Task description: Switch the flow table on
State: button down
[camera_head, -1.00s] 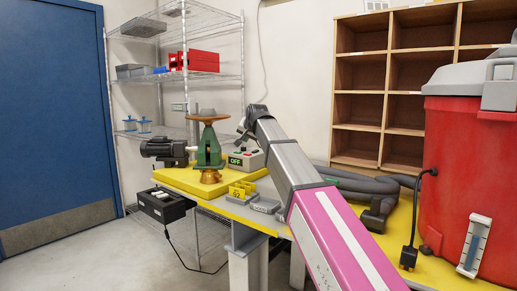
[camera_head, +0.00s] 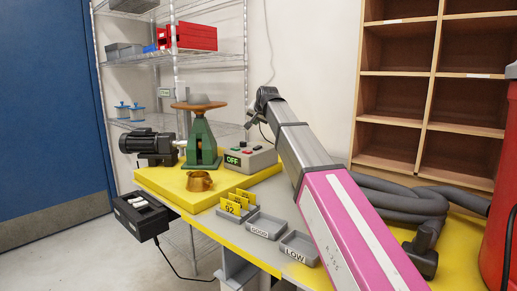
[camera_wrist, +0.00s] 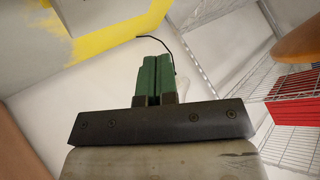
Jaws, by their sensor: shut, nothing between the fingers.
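The flow table (camera_head: 203,145) has a green stand with a round brown top and stands on the yellow bench pad. A grey control box (camera_head: 262,156) to its right has a lit green "OFF" display and small red and green buttons. A dark motor (camera_head: 148,142) sits to its left. My gripper (camera_head: 249,125) is above the control box in the head view; its depth relative to the box is unclear. In the wrist view its green fingers (camera_wrist: 156,78) are together with nothing between them. The wrist view does not show the control box.
A brass mould (camera_head: 199,181), yellow number tags (camera_head: 238,202) and grey trays (camera_head: 299,248) lie on the bench. A black box (camera_head: 146,217) hangs at the left edge. A dark hose (camera_head: 410,197) and red bin (camera_head: 496,230) are right. Wire shelving (camera_head: 215,66) stands behind.

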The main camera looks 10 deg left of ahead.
aim_at(258, 147)
jog(key=shift+f, duration=0.15)
jog(key=shift+w+d+f, duration=0.1)
jog(key=shift+w+f, duration=0.1)
jog(key=shift+f, duration=1.2)
jog(key=shift+w+d+f, duration=0.15)
jog(key=shift+f, duration=1.25)
jog(key=shift+w+d+f, duration=0.1)
jog(key=shift+w+f, duration=0.1)
jog(key=shift+f, duration=1.2)
jog(key=shift+f, duration=0.1)
jog(key=shift+f, duration=0.55)
jog(key=shift+s+a+r, duration=0.15)
jog(key=shift+r, duration=0.45)
